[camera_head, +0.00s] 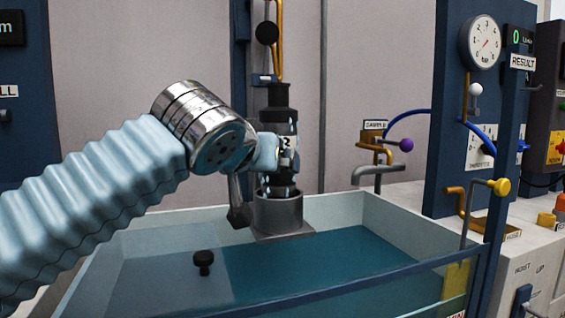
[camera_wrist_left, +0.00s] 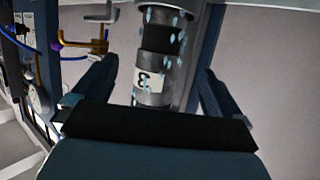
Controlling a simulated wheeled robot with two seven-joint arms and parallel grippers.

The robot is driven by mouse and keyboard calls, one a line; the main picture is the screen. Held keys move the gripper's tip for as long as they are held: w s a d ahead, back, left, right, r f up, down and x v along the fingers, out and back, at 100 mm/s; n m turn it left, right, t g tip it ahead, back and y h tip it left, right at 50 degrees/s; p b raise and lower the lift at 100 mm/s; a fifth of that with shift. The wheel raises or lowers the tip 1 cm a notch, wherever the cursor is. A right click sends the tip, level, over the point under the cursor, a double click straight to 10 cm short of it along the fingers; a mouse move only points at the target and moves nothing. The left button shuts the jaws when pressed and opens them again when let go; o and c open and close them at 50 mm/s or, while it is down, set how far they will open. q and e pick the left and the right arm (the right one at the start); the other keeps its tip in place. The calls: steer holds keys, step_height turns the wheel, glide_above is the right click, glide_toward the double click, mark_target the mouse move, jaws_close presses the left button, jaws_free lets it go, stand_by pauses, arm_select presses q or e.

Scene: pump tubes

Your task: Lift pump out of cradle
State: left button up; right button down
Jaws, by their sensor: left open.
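The pump (camera_head: 279,115) is a dark upright cylinder with a pale numbered label and light blue drops on it. Its lower end sits in the grey cradle (camera_head: 279,215), a round cup at the back of the water tank. My left gripper (camera_head: 258,180) reaches in from the left at the pump's lower half, just above the cradle rim. In the left wrist view, its open fingers (camera_wrist_left: 158,68) stand either side of the pump (camera_wrist_left: 158,80), with a gap on the left. My right gripper is out of view.
The clear-walled tank (camera_head: 400,215) holds teal water and a black knob (camera_head: 203,259). A yellow hook hangs above the pump. To the right are a purple-knobbed valve (camera_head: 405,145), a gauge panel (camera_head: 481,42) and a yellow-knobbed pipe (camera_head: 500,187).

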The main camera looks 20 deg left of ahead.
arm_select(q)
steer(key=p+x, duration=0.1)
steer(key=x, duration=1)
steer(key=shift+w+p, duration=0.25)
steer(key=shift+p, duration=0.1)
steer(key=shift+a, duration=0.1)
steer(key=c, duration=1.9)
steer(key=shift+o, duration=0.2)
steer(key=shift+r, duration=0.35)
